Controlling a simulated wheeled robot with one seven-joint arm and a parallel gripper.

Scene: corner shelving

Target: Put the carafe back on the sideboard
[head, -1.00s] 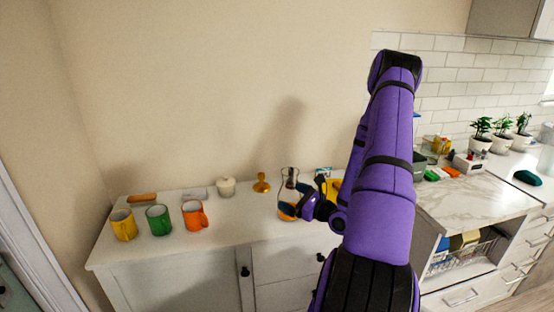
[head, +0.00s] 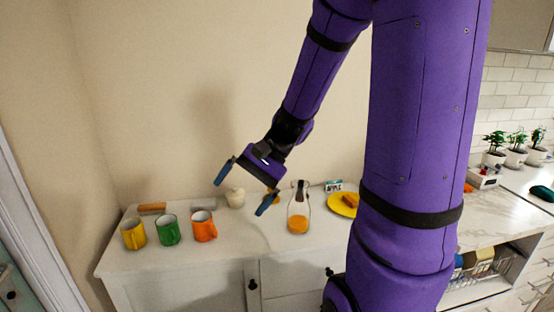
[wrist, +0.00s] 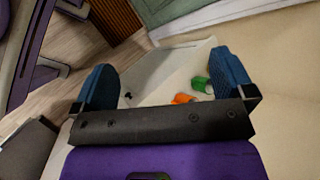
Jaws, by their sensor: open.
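The carafe (head: 298,221) is clear glass with orange liquid in its lower part and a dark strip at its neck. It stands upright on the white sideboard (head: 215,262), right of the middle of its top. My gripper (head: 245,188) is open and empty, above the sideboard and up and to the left of the carafe, apart from it. The wrist view shows the blue fingertips spread wide (wrist: 165,78), with nothing between them but the distant sideboard top. The carafe is not visible in the wrist view.
Yellow (head: 134,235), green (head: 169,231) and orange (head: 204,227) mugs stand at the left. A cream jar (head: 236,198) is behind, below my gripper. Free room lies between orange mug and carafe.

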